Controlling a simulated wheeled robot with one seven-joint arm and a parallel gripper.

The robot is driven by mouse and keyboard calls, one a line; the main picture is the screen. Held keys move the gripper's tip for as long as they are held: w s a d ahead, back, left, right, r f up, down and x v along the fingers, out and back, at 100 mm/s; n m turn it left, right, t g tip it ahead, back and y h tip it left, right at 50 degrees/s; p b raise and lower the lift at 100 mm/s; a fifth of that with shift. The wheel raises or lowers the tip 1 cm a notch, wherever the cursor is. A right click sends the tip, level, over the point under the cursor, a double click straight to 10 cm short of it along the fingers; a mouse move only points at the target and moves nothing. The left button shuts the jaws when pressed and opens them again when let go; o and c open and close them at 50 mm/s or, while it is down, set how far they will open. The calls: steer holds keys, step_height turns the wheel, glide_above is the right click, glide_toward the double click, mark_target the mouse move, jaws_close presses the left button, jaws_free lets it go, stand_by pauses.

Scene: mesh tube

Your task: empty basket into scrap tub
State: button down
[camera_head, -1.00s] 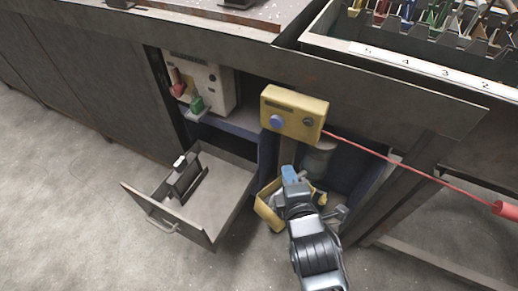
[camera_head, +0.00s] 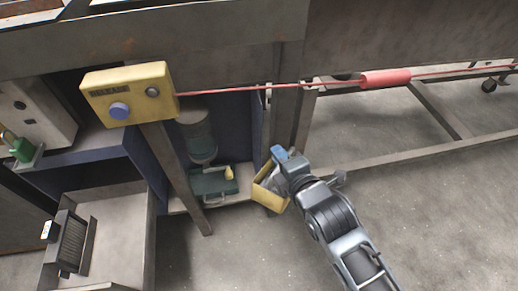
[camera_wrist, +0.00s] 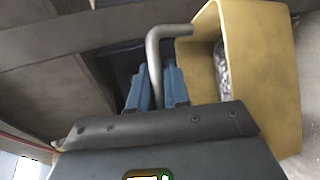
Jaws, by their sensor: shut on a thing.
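The basket is a yellow open-topped box with a bent grey handle. In the head view the yellow basket (camera_head: 268,188) hangs at my gripper, in front of the bench's leg. In the wrist view the basket (camera_wrist: 262,70) is at the right, tilted, with grey scrap bits (camera_wrist: 222,68) inside. My gripper (camera_wrist: 157,88) has blue fingers shut on the grey handle (camera_wrist: 153,50). In the head view my gripper (camera_head: 281,156) is partly turned away and the handle is hidden. I cannot make out a scrap tub for certain.
A yellow control box (camera_head: 128,93) with a blue button juts from the bench at left. A red cord with a red grip (camera_head: 386,78) runs right. An open drawer (camera_head: 122,235) stands at lower left. A green case (camera_head: 213,185) sits on the low shelf.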

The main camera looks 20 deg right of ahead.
steer(key=shift+m+h, duration=0.4)
steer(key=shift+h, duration=0.2)
steer(key=d, duration=0.2)
steer(key=d+r+p, duration=0.1)
steer(key=d, duration=0.1)
steer(key=shift+s, duration=0.4)
step_height(320, 180, up, 14)
steer(key=p, duration=1.8)
glide_above(294, 149)
steer(key=s+d, duration=0.1)
steer(key=s, duration=0.1)
steer(key=shift+w+d+r, duration=0.15)
steer(key=shift+d+r, duration=0.05)
steer(key=shift+a, duration=0.1)
